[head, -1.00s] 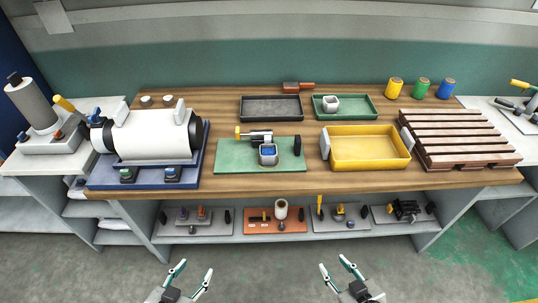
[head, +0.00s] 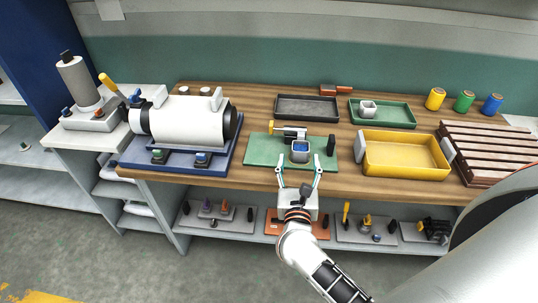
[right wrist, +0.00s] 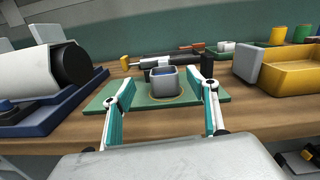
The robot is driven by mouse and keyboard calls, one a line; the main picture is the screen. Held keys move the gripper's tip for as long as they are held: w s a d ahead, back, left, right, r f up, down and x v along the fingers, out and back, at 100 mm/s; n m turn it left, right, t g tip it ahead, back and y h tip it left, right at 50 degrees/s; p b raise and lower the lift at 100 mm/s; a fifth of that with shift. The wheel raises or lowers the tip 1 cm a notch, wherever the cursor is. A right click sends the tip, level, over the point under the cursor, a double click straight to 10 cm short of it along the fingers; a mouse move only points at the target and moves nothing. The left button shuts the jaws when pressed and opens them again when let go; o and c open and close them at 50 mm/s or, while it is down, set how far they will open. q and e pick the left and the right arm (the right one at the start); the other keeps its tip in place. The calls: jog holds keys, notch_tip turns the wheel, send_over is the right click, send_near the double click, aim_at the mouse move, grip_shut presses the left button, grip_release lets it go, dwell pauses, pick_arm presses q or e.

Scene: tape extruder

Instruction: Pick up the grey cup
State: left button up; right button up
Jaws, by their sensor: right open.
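The grey cup (head: 300,153), with blue inside, stands upright on the green board (head: 262,157), below the yellow-ended device (head: 288,132). In the right wrist view the cup (right wrist: 165,85) shows between my open fingers, beyond their tips. My right gripper (head: 300,168) is open and empty at the front edge of the board, with its fingertips pointing at the cup. It also shows in the right wrist view (right wrist: 162,90). A second, pale cup (head: 368,108) stands in the green tray (head: 398,118) at the back. My left gripper is not in view.
A white cylindrical machine (head: 185,120) on a blue base stands left of the board. A yellow bin (head: 405,170) stands to its right. A black post (head: 331,145) rises at the board's right end. A dark tray (head: 307,117) lies behind.

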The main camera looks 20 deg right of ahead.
aim_at(301, 152)
jog(key=shift+w+f+m+g, duration=0.3)
jog(key=shift+m, duration=0.2)
jog(key=shift+w+d, duration=0.1)
jog(key=shift+w, duration=0.15)
jog(key=x, duration=0.2)
jog(key=shift+w+d, duration=0.15)
jog(key=shift+d, duration=0.15)
jog(key=p+x, duration=0.1)
jog(key=x, duration=0.2)
jog(key=shift+d, duration=0.35)
jog(key=shift+w+d+f, duration=0.1)
jog(key=shift+w+d, duration=0.15)
jog(key=shift+w, duration=0.25)
jog(key=c, duration=1)
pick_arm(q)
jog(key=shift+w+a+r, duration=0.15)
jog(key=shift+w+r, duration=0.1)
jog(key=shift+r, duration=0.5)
pick_arm(e)
jog(key=shift+c, duration=1.4)
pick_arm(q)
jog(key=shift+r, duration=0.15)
